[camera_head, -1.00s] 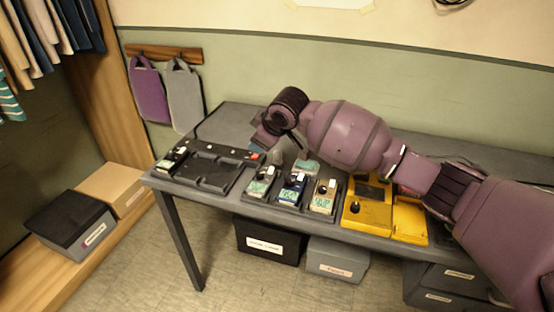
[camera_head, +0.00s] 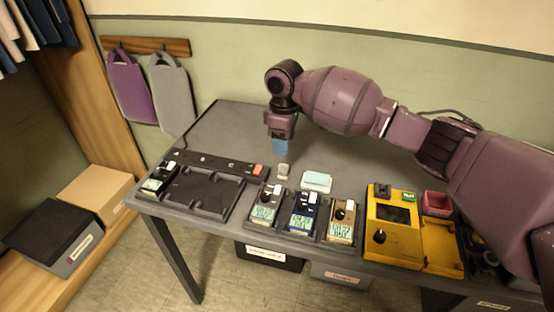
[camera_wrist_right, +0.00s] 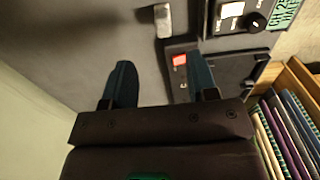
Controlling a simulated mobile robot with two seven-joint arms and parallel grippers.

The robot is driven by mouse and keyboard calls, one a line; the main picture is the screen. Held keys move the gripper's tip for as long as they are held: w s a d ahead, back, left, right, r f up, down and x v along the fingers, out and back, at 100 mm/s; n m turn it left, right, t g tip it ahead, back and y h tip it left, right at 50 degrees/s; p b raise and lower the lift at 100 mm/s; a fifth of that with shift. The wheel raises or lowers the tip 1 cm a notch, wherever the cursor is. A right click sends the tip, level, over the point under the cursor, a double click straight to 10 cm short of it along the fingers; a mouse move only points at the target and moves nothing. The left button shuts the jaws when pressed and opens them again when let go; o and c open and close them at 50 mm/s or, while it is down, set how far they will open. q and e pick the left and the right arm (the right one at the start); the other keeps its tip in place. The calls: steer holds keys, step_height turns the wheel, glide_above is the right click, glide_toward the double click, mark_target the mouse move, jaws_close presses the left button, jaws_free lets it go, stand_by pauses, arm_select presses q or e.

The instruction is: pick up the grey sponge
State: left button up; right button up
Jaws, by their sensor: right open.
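The grey sponge (camera_head: 283,171) looks like a small pale grey block on the dark table, behind the row of meters. It also shows in the right wrist view (camera_wrist_right: 163,21), near the top edge. My right gripper (camera_head: 280,147) points down with blue fingers, behind the sponge and above the table. In the right wrist view the two fingers (camera_wrist_right: 162,78) are apart with nothing between them, and the sponge lies beyond their tips. My left gripper is in neither view.
A pale blue pad (camera_head: 316,180) lies right of the sponge. Several meters (camera_head: 303,213) stand in front, with a black tray with a red switch (camera_head: 205,185) to the left and a yellow device (camera_head: 393,228) to the right. The table behind the sponge (camera_head: 235,125) is clear.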

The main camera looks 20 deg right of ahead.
steer(key=shift+w+f, duration=0.15)
steer(key=shift+f, duration=0.2)
steer(key=f, duration=0.3)
steer(key=f+b, duration=0.1)
steer(key=shift+s+f, duration=0.25)
steer(key=shift+f, duration=0.35)
steer(key=f+b, duration=0.1)
steer(key=f, duration=0.3)
steer(key=shift+s+f+b, duration=0.2)
steer(key=shift+b, duration=0.1)
steer(key=shift+f, duration=0.2)
steer(key=shift+r, duration=0.1)
steer(key=c, duration=0.8)
jaws_close()
step_height(320, 180, up, 12)
steer(key=p, duration=0.3)
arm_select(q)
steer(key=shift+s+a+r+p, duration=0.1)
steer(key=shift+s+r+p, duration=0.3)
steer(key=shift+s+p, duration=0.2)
arm_select(e)
step_height(320, 180, up, 8)
glide_above(283, 165)
